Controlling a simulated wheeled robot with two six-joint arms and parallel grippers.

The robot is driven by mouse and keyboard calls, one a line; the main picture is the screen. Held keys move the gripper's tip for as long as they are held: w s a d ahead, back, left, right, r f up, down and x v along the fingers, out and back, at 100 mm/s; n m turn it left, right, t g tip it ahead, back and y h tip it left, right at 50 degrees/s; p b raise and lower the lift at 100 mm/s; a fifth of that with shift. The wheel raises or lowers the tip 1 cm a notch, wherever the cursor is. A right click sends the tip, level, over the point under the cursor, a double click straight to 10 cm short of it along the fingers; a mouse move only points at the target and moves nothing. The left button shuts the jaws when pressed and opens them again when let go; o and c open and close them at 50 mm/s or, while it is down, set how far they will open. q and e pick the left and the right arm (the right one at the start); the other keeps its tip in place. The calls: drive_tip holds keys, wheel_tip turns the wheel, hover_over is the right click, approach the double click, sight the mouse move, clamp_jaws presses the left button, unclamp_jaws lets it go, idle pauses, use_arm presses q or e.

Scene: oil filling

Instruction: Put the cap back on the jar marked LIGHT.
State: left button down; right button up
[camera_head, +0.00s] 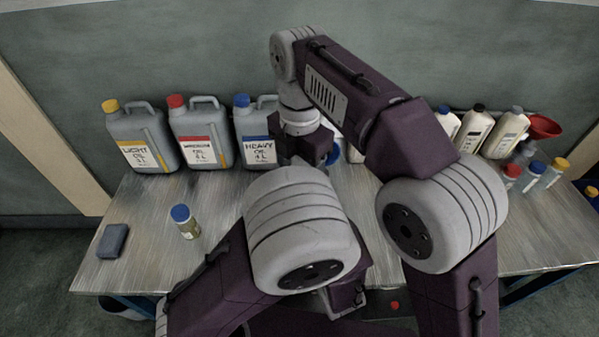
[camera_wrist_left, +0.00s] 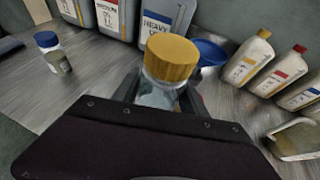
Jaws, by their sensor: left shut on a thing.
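In the left wrist view, a small clear jar (camera_wrist_left: 155,97) stands between my left gripper's fingers (camera_wrist_left: 160,108), which are shut on it. A ridged yellow cap (camera_wrist_left: 171,58) sits on top of this jar; I cannot tell how firmly it is seated. No marking on this jar can be read. My left gripper and the jar are hidden behind my arm in the head view. The arm from the right ends in a dark hand (camera_head: 312,148) before the HEAVY canister; its fingertips are hidden. A yellow-capped canister marked LIGHT (camera_head: 140,140) stands at the back left.
Red-capped (camera_head: 202,137) and blue-capped HEAVY (camera_head: 257,150) canisters stand beside it. A blue-capped jar (camera_head: 185,222) and grey block (camera_head: 113,240) are at left. A blue funnel (camera_wrist_left: 208,53) is behind the held jar. White bottles (camera_head: 474,128), a red funnel (camera_head: 544,125) and small capped bottles (camera_head: 535,175) crowd the right.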

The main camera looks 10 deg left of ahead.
wheel_tip(320, 180, down, 8)
idle(0.6)
